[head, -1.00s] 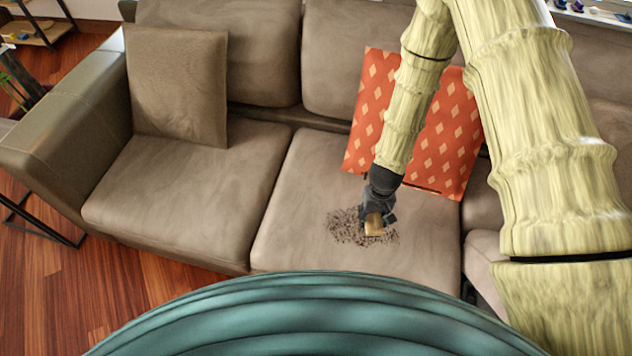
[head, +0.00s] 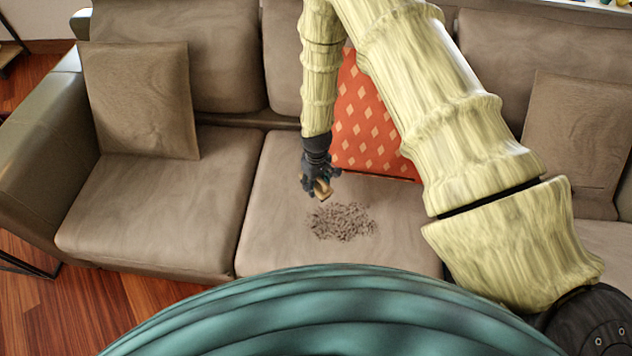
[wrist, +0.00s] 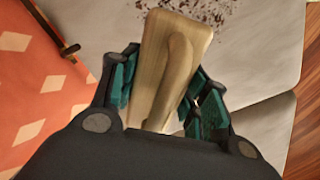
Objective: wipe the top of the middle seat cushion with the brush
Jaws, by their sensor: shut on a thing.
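The middle seat cushion (head: 275,235) is brown-grey, with a patch of dark crumbs (head: 342,221) near its centre. My gripper (head: 318,180) is over the cushion, behind and left of the patch. It is shut on the brush (head: 321,188), a light wooden block with a raised handle. The brush also fills the middle of the wrist view (wrist: 172,70), between the teal finger pads. Its bristles are hidden, and I cannot tell whether it touches the cushion. In the wrist view some crumbs (wrist: 205,12) show beyond the brush.
An orange patterned pillow (head: 370,125) leans on the backrest behind the cushion, partly hidden by my arm. A dark thin rod (wrist: 60,40) lies along its edge. Brown pillows stand at the left (head: 140,100) and right (head: 575,140). The left seat cushion (head: 150,215) is clear.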

